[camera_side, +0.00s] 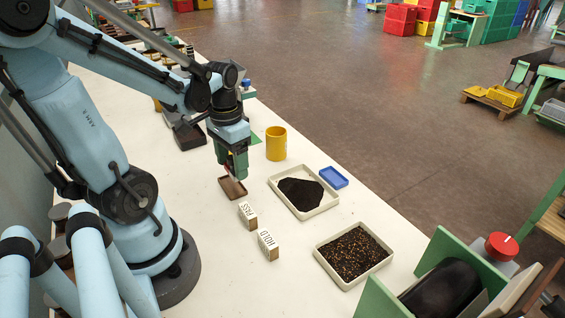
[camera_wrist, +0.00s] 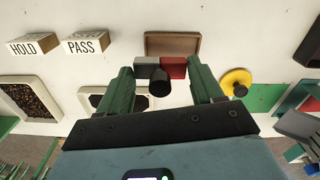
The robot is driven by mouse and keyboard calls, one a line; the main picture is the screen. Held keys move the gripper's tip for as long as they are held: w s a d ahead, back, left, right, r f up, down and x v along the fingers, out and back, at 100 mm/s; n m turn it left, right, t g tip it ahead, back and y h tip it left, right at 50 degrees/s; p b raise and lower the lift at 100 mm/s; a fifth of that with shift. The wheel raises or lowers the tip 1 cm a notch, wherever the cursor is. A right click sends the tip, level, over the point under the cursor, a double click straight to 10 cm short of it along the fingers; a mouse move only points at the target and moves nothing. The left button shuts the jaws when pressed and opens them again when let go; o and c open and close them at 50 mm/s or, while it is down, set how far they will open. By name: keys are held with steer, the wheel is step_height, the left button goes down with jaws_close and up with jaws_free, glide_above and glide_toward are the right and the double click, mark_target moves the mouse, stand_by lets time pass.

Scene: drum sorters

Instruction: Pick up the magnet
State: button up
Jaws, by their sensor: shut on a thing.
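The magnet (camera_wrist: 173,67) shows in the wrist view as a bar, grey on the left half and red on the right, with a black round knob (camera_wrist: 159,83) on its near side. My gripper (camera_wrist: 163,74) has its two green fingers at the bar's two ends and is shut on it. In the side view my gripper (camera_side: 232,174) points down over a small brown tray (camera_side: 240,194), with only a bit of red showing by the fingers. The brown tray (camera_wrist: 172,36) lies just beyond the magnet in the wrist view. The gap below the magnet is hard to judge.
PASS (camera_side: 248,215) and HOLD (camera_side: 268,245) blocks stand near the tray. To the right are a tray of black grains (camera_side: 275,183), a tray of mixed grains (camera_side: 318,249), a yellow cup (camera_side: 276,144) and a blue dish (camera_side: 334,177). A green-sided drum machine (camera_side: 447,250) stands at the lower right.

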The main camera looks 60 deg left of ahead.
steer(key=d+r, duration=0.6)
steer(key=d, duration=0.3)
steer(key=shift+w+d+f, duration=0.6)
steer(key=shift+w+f, duration=0.9)
steer(key=shift+w, duration=0.15)
steer(key=shift+w+d+f, duration=0.6)
steer(key=shift+w+f, duration=0.95)
steer(key=shift+w, duration=0.1)
steer(key=shift+w+d+f, duration=0.6)
steer(key=shift+w+f, duration=0.9)
steer(key=shift+w, duration=0.15)
steer(key=shift+a, duration=3.9)
steer(key=shift+d, duration=0.2)
steer(key=shift+w+d, duration=0.4)
steer(key=shift+d, duration=0.8)
steer(key=shift+w+d, duration=0.35)
steer(key=shift+d, duration=0.9)
steer(key=shift+w+d, duration=0.4)
steer(key=shift+d, duration=0.8)
steer(key=shift+a, duration=0.1)
